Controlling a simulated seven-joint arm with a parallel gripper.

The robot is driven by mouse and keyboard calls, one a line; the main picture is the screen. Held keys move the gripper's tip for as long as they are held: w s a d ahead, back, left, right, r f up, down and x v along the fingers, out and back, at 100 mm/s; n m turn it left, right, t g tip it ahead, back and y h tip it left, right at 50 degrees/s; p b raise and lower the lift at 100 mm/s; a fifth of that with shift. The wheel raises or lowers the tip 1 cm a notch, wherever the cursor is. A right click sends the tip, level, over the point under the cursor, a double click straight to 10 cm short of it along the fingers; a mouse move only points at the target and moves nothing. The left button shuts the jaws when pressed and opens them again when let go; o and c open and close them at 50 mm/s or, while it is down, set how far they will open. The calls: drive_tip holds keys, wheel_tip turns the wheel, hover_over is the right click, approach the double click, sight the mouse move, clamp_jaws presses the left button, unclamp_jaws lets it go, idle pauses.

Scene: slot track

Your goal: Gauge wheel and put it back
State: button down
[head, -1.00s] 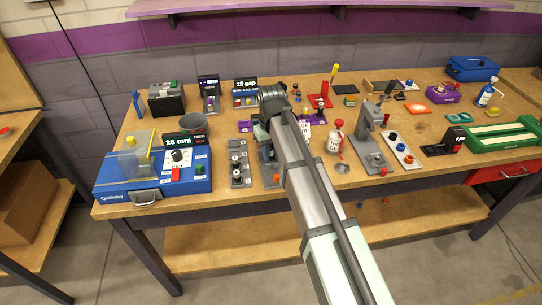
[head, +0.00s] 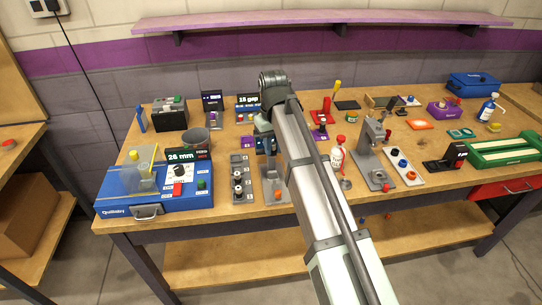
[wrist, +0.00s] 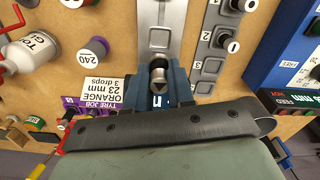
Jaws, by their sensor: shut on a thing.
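My gripper (wrist: 159,90) shows in the wrist view with dark blue jaws closed around a small silver round piece (wrist: 158,72), which looks like the wheel. The piece is at the end of a grey metal stand (wrist: 161,22); I cannot tell whether they touch. In the head view my gripper (head: 266,145) is behind this stand (head: 272,184), partly hidden by my arm. A grey numbered slot track (head: 240,180) stands to the left of the stand. It also shows in the wrist view (wrist: 213,55), with two dark wheels (wrist: 222,40) in it and empty slots beside them.
A blue machine (head: 150,190) with a 26 mm display stands at left, a grey bin (head: 195,140) behind it. A white bottle (head: 337,155) and a grey press (head: 370,150) are to the right of my arm. A tyre job card (wrist: 103,90) lies near the jaws.

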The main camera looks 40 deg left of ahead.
drive_tip(key=shift+s+a+r, duration=0.25)
drive_tip(key=shift+s+r, duration=0.05)
drive_tip(key=shift+r, duration=0.05)
drive_tip(key=shift+s+a, duration=2.05)
drive_tip(key=shift+a, duration=3.5)
drive_tip(key=shift+f, duration=5.05)
drive_tip(key=c, duration=1)
unclamp_jaws()
drive_tip(key=shift+f, duration=0.1)
wheel_tip(320, 180, up, 12)
drive_tip(key=shift+r, duration=0.15)
